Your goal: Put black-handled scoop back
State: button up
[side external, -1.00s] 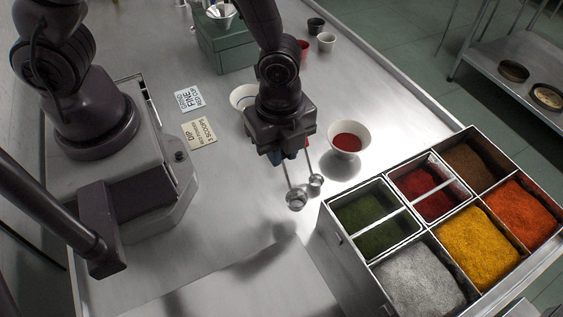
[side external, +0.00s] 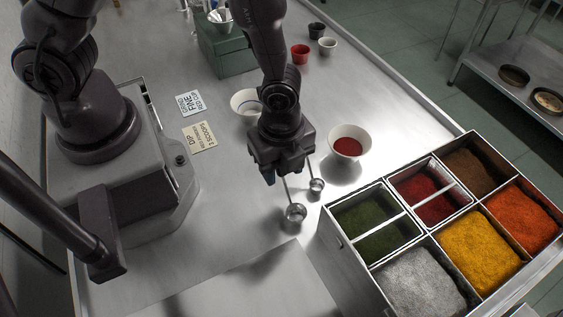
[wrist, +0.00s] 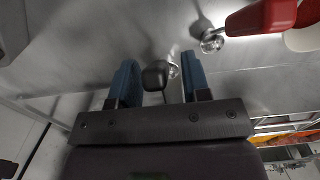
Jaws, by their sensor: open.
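My gripper (wrist: 160,85) is open. Its blue fingers stand on either side of the black handle (wrist: 155,74) of the scoop, with gaps showing on both sides. Part of a metal bowl (wrist: 173,70) shows just beyond that handle. A scoop with a red handle (wrist: 262,17) and a metal bowl (wrist: 211,41) is to the right in the wrist view. In the side view my gripper (side external: 278,176) is low over the table and hides both handles. A larger scoop bowl (side external: 295,214) and a smaller one (side external: 316,187) show below it; which is black-handled is unclear.
A divided container (side external: 333,226) of coloured powders stands at the right. A white bowl (side external: 349,131) of red powder is close behind the gripper, another bowl (side external: 239,98) to its left. Cups (side external: 300,54) and a green box (side external: 228,61) are farther back.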

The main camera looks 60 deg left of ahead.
jog(key=shift+r, duration=0.1)
notch_tip(320, 180, up, 12)
jog(key=s+a+r+n+t, duration=0.2)
jog(key=a+r+n, duration=0.4)
jog(key=r+n, duration=0.2)
jog(key=s+a+r+n+t, duration=0.3)
jog(key=a+r+n, duration=0.4)
jog(key=n, duration=0.3)
jog(key=shift+s+a+r+t, duration=0.2)
jog(key=shift+r+t, duration=0.1)
jog(key=shift+r, duration=0.4)
